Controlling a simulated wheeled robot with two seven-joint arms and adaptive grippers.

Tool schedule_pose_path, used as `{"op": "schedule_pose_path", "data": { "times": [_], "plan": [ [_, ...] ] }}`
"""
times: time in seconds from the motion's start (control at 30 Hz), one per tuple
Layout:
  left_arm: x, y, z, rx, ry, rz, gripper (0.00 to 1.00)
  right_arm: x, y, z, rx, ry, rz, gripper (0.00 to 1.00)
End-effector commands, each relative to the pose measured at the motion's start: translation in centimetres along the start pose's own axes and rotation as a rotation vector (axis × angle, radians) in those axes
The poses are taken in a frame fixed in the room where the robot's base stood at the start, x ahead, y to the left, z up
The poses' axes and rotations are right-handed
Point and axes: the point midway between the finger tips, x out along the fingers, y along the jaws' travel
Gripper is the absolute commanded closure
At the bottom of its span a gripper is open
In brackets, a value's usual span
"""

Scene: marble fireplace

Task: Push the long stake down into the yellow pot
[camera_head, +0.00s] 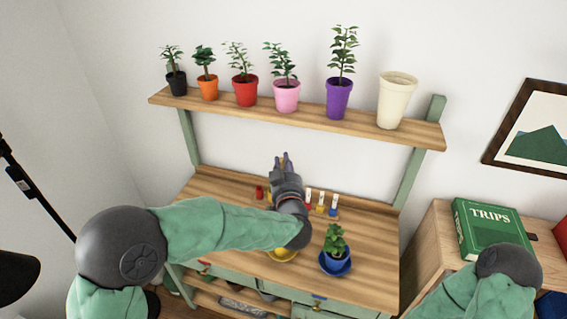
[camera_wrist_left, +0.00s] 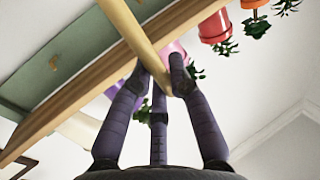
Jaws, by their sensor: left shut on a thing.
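My left gripper (camera_head: 284,162) is over the back of the potting bench, its fingers pointing up and away in the head view. In the left wrist view its fingers (camera_wrist_left: 163,72) are shut around a pale wooden stake (camera_wrist_left: 132,30). The stake runs from the top edge of that view down to an end between the fingertips. In the head view the stake is almost wholly hidden by the gripper. A yellow rim (camera_head: 284,256), likely the yellow pot or its saucer, shows just below my left forearm; the rest is hidden. My right gripper is out of view.
A blue pot with a plant (camera_head: 335,243) stands on the bench right of my forearm. Small coloured markers (camera_head: 320,203) stand behind it. The upper shelf (camera_head: 215,108) holds several potted plants and an empty cream pot (camera_head: 395,100). A green book (camera_head: 490,230) lies at right.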

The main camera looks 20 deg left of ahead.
Motion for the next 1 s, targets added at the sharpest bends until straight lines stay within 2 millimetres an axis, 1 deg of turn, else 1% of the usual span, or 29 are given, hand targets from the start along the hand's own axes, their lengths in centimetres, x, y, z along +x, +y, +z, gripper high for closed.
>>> {"op": "schedule_pose_path", "data": {
  "times": [0.03,1.0],
  "plan": [
    [0.0,0.0,0.5,0.001,-0.001,0.000,1.00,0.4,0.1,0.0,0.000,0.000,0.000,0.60],
    [0.0,0.0,7.7,0.000,-0.001,0.000,1.00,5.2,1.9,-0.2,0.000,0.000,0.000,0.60]
  ]
}}
